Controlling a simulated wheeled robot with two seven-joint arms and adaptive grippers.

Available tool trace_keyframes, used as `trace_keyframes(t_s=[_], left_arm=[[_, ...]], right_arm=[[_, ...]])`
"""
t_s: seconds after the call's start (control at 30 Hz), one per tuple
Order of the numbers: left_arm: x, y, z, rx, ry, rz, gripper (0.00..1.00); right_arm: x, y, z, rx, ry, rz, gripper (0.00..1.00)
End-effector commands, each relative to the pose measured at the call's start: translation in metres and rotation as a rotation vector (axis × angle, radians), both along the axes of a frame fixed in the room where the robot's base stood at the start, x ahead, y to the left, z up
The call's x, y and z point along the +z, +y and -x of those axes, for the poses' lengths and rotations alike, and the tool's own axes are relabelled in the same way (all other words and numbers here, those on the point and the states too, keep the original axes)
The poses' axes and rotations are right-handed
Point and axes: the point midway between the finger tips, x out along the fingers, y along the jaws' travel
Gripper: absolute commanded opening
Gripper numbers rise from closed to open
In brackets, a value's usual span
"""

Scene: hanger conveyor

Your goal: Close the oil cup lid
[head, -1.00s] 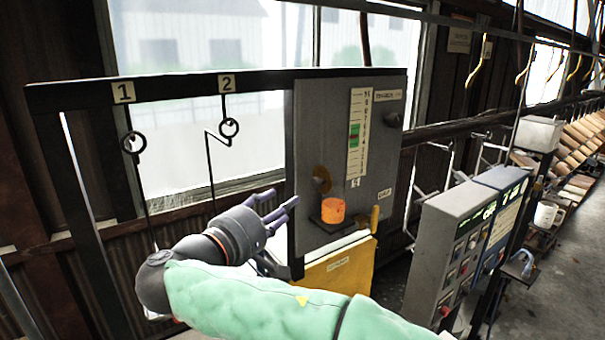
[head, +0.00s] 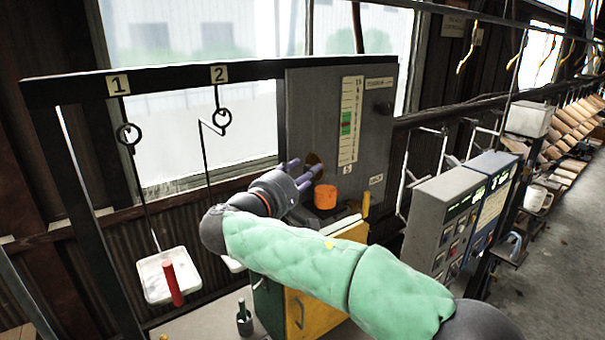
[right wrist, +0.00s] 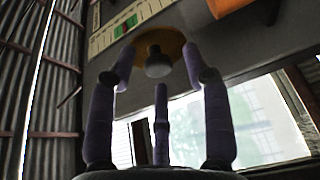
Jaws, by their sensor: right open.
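The orange cup (head: 325,196) stands on a small ledge at the front of the grey panel (head: 345,90). A round brass-coloured lid (head: 314,160) stands upright beside and above it, partly hidden by my fingers. In the right wrist view, the lid (right wrist: 173,45) shows with a grey knob at its middle, and a corner of the orange cup (right wrist: 228,5) is at the top right. My right gripper (head: 305,170) is open, its purple fingers spread around the knob in the wrist view; contact cannot be told. My left gripper is not in view.
A yellow cabinet (head: 290,310) stands below the panel. A grey control box (head: 450,220) stands to the right. On the left, a white tray (head: 155,285) with a red cylinder hangs from hook 1. A dark green bottle (head: 244,318) is at the bottom.

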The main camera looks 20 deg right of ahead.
Motion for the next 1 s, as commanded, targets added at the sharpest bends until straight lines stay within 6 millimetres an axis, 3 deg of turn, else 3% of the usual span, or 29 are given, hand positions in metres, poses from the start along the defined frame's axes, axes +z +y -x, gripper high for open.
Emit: trace_keyframes(t_s=[0.17, 0.33, 0.37, 0.73, 1.0], left_arm=[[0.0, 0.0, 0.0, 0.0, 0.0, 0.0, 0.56], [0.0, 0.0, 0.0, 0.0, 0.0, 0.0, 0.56], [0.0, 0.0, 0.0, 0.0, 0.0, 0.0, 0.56], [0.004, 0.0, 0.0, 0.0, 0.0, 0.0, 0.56], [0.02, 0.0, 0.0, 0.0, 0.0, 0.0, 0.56]], right_arm=[[0.0, 0.0, 0.0, 0.0, -0.001, -0.001, 0.5], [0.0, 0.0, 0.0, 0.0, -0.001, -0.001, 0.02], [0.0, 0.0, 0.0, 0.0, -0.001, -0.001, 0.0], [0.003, -0.001, 0.0, 0.0, 0.01, -0.035, 0.0], [0.012, -0.007, -0.002, 0.0, 0.065, -0.185, 0.0]])
